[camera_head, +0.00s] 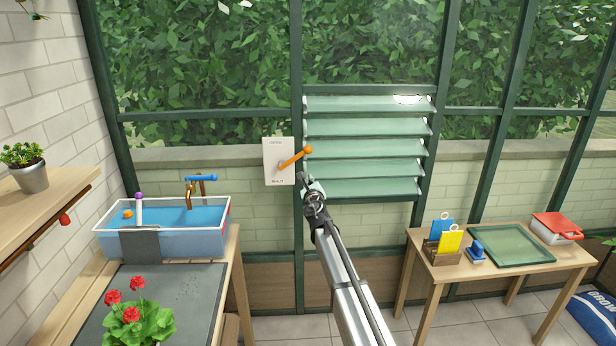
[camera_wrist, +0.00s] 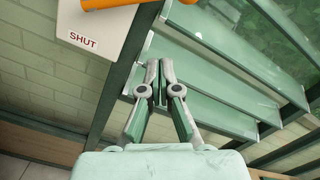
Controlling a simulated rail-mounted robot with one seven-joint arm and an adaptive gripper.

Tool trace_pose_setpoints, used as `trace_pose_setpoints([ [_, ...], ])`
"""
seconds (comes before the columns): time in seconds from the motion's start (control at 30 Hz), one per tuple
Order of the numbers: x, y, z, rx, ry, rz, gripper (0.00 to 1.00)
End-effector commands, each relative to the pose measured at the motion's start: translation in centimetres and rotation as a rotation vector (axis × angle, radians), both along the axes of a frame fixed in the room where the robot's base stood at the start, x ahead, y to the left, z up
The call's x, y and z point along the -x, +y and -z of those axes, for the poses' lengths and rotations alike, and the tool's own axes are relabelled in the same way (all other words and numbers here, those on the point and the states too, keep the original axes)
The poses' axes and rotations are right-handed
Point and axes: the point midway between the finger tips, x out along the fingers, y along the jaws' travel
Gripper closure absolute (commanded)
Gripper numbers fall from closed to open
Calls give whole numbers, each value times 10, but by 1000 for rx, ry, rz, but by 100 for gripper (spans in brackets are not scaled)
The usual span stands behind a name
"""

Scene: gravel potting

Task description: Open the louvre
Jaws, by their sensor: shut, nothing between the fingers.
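The louvre (camera_head: 366,148) is a stack of several pale green slats in a dark green frame. It also shows in the wrist view (camera_wrist: 215,80), behind the fingers, with its slats tilted and gaps between them. Left of it a white plate (camera_head: 273,150) carries an orange lever (camera_head: 294,158) that slants up to the right. The plate has a word at its top, too small to read surely, and "SHUT" at its bottom. My gripper (camera_head: 306,182) is shut and empty, just below the lever. In the wrist view my gripper (camera_wrist: 159,70) is below and right of the lever (camera_wrist: 106,4), apart from it.
A blue water basin (camera_head: 160,244) with a tap stands at left, with red flowers (camera_head: 134,314) in front. At right a wooden table (camera_head: 450,268) bears a green tray (camera_head: 512,244) and cards. A window post (camera_head: 298,240) runs beside the plate.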

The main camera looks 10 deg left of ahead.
Motion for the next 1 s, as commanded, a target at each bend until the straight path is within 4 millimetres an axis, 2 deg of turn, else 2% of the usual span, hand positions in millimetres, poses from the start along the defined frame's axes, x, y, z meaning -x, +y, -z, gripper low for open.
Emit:
trace_pose_setpoints([
  [0.03,12,-4,1,0,0,0,100],
  [0.2,25,-9,1,1,0,0,100],
  [0.6,26,-9,1,-2,1,0,100],
  [0.73,25,-11,1,-50,15,5,100],
  [0.87,22,-23,-3,-227,50,54,100],
  [0.97,27,-47,-4,-498,109,129,100],
  [1.0,33,-61,1,-632,141,169,100],
])
